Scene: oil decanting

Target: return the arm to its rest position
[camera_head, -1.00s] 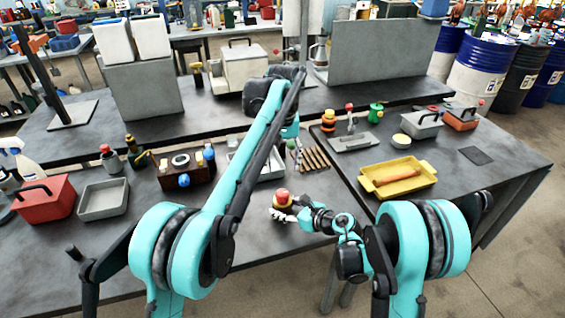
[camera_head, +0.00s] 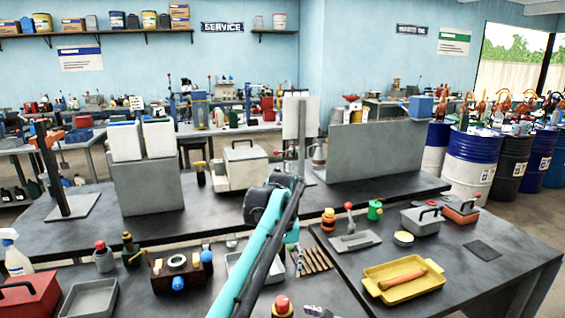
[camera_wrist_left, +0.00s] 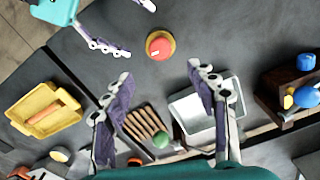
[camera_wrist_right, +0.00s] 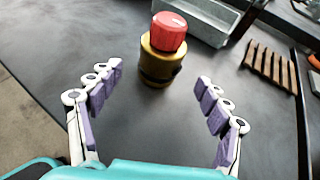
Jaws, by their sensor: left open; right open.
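A yellow tray (camera_head: 375,293) with a wooden-handled tool lies at the right. A red toolbox (camera_head: 28,298) and a dark wooden block (camera_head: 190,277) stand at the left. A grey panel (camera_head: 375,150) stands behind. Blue drums (camera_head: 470,160) stand at the back right.

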